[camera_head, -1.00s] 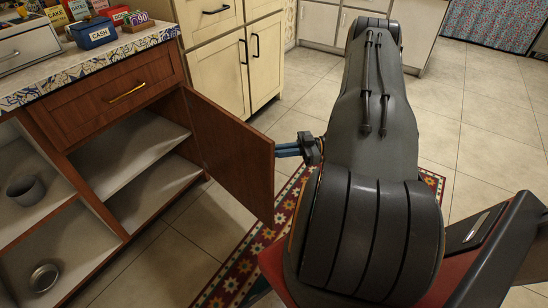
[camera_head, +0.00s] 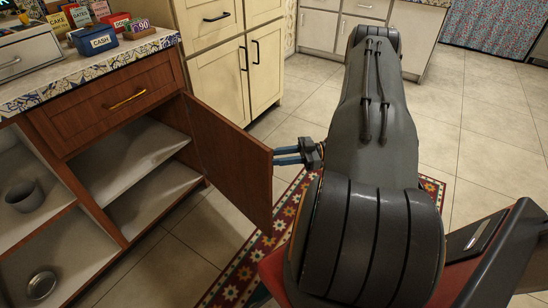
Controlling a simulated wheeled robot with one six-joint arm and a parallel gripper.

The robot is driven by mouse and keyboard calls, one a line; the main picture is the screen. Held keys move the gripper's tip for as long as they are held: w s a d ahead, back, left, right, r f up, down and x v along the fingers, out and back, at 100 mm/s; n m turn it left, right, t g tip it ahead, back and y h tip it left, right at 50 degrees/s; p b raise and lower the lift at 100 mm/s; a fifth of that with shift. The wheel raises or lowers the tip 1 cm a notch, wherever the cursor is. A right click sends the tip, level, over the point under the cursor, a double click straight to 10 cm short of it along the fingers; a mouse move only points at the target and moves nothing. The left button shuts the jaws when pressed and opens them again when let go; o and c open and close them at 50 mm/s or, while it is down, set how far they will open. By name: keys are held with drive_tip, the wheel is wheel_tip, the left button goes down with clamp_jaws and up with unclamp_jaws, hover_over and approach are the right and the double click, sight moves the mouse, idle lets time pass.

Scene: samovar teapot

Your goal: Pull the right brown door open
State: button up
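The right brown door (camera_head: 228,158) stands swung well out from the brown cabinet, hinged on the cabinet's right side. The shelves (camera_head: 130,165) behind it are exposed. My gripper (camera_head: 285,156) is at the door's free edge, on its right, with blue fingers pointing left at it. The fingertips meet or nearly meet the edge; I cannot tell whether they hold anything. The door's outer face and any handle there are hidden. The finger gap is too small to judge.
A drawer (camera_head: 115,95) above the opening is shut. The left compartments hold a grey pot (camera_head: 25,195) and a small bowl (camera_head: 41,285). Cream cabinets (camera_head: 230,70) stand behind the door. A patterned rug (camera_head: 240,275) lies on the tiled floor.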

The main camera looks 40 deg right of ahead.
drive_tip(key=shift+d, duration=0.1)
drive_tip(key=v, duration=0.7)
drive_tip(key=shift+s+d, duration=0.15)
drive_tip(key=shift+d, duration=0.15)
